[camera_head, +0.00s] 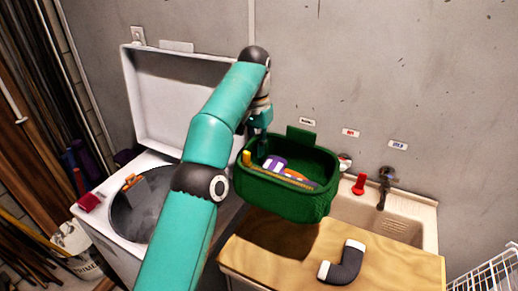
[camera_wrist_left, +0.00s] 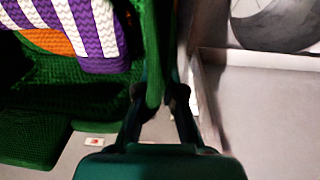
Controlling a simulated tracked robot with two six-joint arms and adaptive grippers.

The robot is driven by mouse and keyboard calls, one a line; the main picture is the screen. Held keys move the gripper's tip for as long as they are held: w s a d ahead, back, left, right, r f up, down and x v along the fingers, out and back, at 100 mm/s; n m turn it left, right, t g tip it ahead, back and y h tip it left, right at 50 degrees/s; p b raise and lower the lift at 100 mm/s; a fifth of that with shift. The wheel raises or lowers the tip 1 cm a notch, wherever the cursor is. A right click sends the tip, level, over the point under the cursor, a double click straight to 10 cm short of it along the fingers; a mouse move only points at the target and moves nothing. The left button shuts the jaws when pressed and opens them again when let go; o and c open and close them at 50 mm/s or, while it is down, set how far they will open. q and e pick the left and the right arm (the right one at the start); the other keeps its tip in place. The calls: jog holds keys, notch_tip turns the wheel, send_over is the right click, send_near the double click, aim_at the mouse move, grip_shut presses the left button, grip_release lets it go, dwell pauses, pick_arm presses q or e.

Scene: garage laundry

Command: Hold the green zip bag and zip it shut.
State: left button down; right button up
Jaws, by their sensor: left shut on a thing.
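The green zip bag (camera_head: 290,200) is open at the top, and it seems to hang above the wooden counter, with a dark shadow below it. Inside lie a purple-and-white striped knitted thing (camera_head: 273,164) and something orange; a yellow piece (camera_head: 247,158) shows at its left end. My left gripper (camera_head: 263,143) is at the bag's back left rim. In the left wrist view, the left gripper (camera_wrist_left: 160,95) is shut on a green edge of the bag, with the striped thing (camera_wrist_left: 95,30) to the left. The zip pull cannot be made out. My right gripper is not in view.
The wooden counter (camera_head: 385,273) holds a dark bent pipe with white ends (camera_head: 343,263). A sink (camera_head: 400,227) with a dark tap (camera_head: 384,188) is at the right. An open top-loading washer (camera_head: 150,165) stands at the left, its lid raised against the wall.

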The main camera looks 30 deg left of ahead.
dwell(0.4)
pick_arm(q)
jog(key=shift+s+f, duration=0.1)
jog(key=shift+f, duration=0.05)
jog(key=shift+f+b, duration=7.3)
jog(key=shift+f, duration=2.3)
